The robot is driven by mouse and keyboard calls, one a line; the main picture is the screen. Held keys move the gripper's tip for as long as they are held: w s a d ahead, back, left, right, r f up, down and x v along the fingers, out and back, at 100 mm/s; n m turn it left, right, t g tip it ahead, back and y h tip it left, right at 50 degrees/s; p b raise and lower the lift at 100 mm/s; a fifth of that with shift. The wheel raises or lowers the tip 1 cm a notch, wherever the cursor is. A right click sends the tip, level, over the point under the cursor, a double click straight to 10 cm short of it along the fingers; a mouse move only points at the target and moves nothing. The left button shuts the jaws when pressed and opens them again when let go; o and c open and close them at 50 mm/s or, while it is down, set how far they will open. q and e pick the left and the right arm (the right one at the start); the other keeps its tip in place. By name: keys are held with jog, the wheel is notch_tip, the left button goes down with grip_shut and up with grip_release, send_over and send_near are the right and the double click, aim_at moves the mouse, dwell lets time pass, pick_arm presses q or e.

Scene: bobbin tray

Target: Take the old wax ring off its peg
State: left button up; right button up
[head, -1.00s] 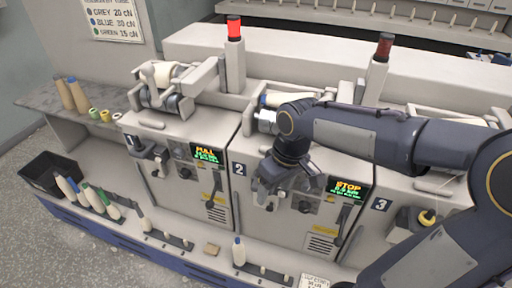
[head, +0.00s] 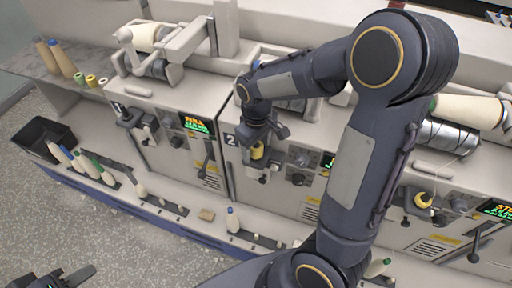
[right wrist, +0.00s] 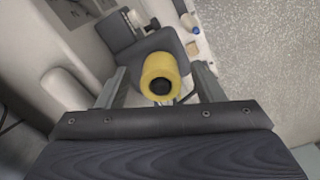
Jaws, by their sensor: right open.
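A yellow wax ring (head: 257,151) sits on its peg on the front of unit 2. In the right wrist view the ring (right wrist: 156,68) faces me, with a dark centre. My right gripper (head: 262,136) is open at the ring. In the wrist view its two fingers (right wrist: 160,86) stand on either side of the ring, with a visible gap on each side. My left gripper (head: 62,280) is low at the bottom left, partly cut off, away from the machine; its jaw opening is unclear.
Another yellow ring (head: 424,199) is on unit 3. Green (head: 78,77), yellow (head: 91,80) and white (head: 103,81) rings lie on the left shelf (head: 62,88). A black bin (head: 48,140) and several bobbins stand low left. My right arm hides part of units 2 and 3.

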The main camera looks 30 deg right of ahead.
jog(key=shift+f, duration=0.2)
jog(key=c, duration=1)
